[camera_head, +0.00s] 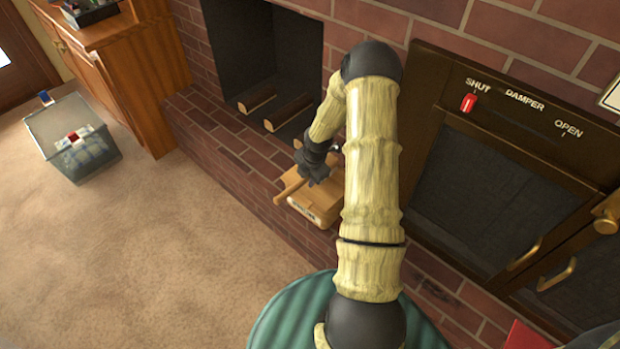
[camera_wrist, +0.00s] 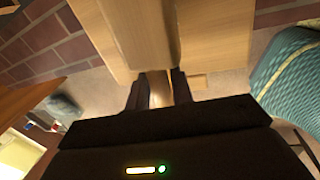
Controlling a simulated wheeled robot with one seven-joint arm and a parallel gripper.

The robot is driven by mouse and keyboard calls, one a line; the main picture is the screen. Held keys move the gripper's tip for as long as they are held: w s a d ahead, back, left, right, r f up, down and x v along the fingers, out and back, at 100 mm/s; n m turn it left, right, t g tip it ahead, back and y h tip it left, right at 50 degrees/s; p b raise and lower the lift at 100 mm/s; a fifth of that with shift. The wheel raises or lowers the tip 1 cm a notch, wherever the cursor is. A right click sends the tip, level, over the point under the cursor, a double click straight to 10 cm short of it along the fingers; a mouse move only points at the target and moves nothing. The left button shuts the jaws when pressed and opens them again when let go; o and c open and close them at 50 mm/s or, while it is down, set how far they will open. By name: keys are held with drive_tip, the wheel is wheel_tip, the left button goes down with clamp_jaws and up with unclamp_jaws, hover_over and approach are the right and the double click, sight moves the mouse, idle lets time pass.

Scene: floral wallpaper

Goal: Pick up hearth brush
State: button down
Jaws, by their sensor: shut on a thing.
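The hearth brush shows as a light wooden handle (camera_head: 289,191) that sticks out to the lower left of my gripper (camera_head: 318,172). In the wrist view the handle (camera_wrist: 160,92) lies between the two dark fingers of my gripper (camera_wrist: 158,90), which is shut on it. The brush's bristles are not clearly visible. A wooden box (camera_head: 322,208) with a pale label is right beneath and beside my gripper on the brick hearth. Pale wooden surfaces also fill the top of the wrist view. I cannot tell whether brush and box touch.
The brick hearth (camera_head: 240,185) runs along the fireplace, where logs (camera_head: 289,113) lie in the opening. A dark oven-like front (camera_head: 490,180) with handles stands at right. A ribbed green object (camera_head: 290,315) is below my arm. A grey bin (camera_head: 88,160) stands on open carpet at left.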

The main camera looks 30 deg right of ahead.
wheel_tip(320, 180, up, 9)
drive_tip(key=shift+f+p, duration=0.1)
drive_tip(key=shift+p, duration=1.05)
drive_tip(key=c, duration=1.8)
unclamp_jaws()
drive_tip(key=shift+c, duration=1.4)
drive_tip(key=shift+a+m, duration=0.6)
drive_tip(key=shift+a, duration=0.1)
drive_tip(key=s+a+r+m+g+h, duration=0.2)
drive_tip(key=a+m, duration=1.2)
drive_tip(key=m, duration=0.5)
drive_tip(key=shift+s+a+m+h, duration=0.15)
drive_tip(key=shift+a+m+h, duration=0.1)
drive_tip(key=shift+m+h, duration=0.15)
